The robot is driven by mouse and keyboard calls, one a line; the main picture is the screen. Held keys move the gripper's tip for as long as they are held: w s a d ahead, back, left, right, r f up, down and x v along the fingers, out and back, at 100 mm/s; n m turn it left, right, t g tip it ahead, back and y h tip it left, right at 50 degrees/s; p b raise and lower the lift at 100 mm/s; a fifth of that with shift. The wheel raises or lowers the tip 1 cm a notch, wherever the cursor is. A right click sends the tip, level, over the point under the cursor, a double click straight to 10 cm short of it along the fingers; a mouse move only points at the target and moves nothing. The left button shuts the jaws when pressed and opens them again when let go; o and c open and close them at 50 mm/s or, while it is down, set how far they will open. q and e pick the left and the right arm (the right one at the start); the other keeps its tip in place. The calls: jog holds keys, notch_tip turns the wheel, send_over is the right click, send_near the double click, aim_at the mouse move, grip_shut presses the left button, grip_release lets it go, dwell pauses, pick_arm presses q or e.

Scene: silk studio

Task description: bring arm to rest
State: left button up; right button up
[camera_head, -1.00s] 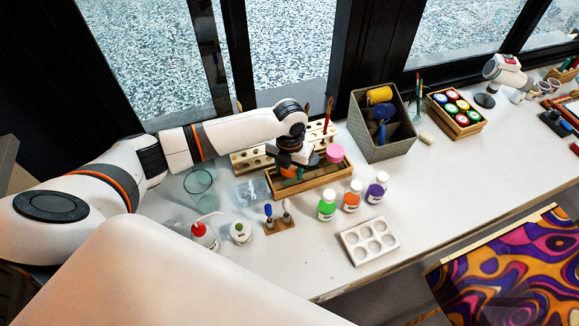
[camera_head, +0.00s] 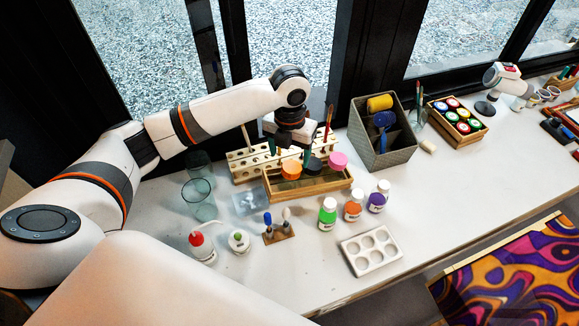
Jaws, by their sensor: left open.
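My left arm reaches in from the left over the white table. My left gripper (camera_head: 291,138) hangs above and behind the wooden tray, near the wooden rack with holes (camera_head: 243,167). It is open and I see nothing held in it; its fingertips are partly hidden by the wrist. In the wooden tray (camera_head: 310,190) stand things with orange (camera_head: 291,169), dark (camera_head: 313,166) and pink (camera_head: 338,160) tops. My right gripper is out of view.
Glass jars (camera_head: 200,200) stand left of the tray. Green (camera_head: 328,213), orange (camera_head: 353,206) and purple (camera_head: 378,197) bottles and a white palette (camera_head: 371,250) are in front. A grey bin (camera_head: 383,135) stands to the right. The table's right front is clear.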

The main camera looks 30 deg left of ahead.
pick_arm(q)
jog(key=shift+r, duration=1.05)
